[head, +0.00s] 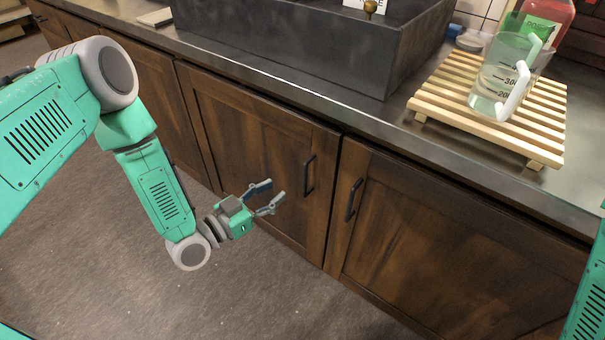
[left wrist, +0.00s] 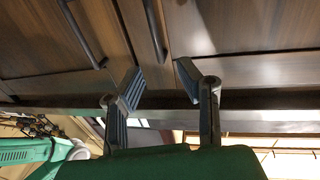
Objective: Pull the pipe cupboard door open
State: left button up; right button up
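Two dark wooden cupboard doors meet below the counter: a left door (head: 245,130) and a right door (head: 450,235). Each has a dark bar handle by the shared seam, the left handle (head: 309,176) and the right handle (head: 353,200). Nothing marks which is the pipe cupboard door. Both look shut. My left gripper (head: 275,190) is open and empty in front of the left door, left of its handle and apart from it. In the left wrist view two bar handles (left wrist: 82,35) (left wrist: 153,30) lie beyond the spread fingers (left wrist: 160,82). My right gripper is out of view.
A dark sink (head: 330,45) is set into the grey counter (head: 400,125) above the doors. A wooden slatted rack (head: 440,95) with a clear measuring jug (head: 500,75) stands at the right. The floor (head: 270,300) before the doors is clear.

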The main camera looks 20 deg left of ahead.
aim_at(305, 174)
pick_arm(q)
jog(key=x, duration=0.3)
jog(key=b+x, duration=0.1)
jog(key=x, duration=0.2)
jog(key=d+x, duration=0.1)
jog(key=x, duration=0.2)
jog(key=shift+s+a+b, duration=0.1)
jog(key=shift+s+b, duration=0.2)
jog(key=shift+w, duration=0.35)
jog(key=shift+w+a, duration=0.35)
jog(key=shift+d, duration=0.35)
jog(key=shift+d+r, duration=0.1)
jog(key=shift+d, duration=0.1)
grip_shut()
jog(key=shift+d, duration=0.1)
jog(key=shift+s, duration=0.1)
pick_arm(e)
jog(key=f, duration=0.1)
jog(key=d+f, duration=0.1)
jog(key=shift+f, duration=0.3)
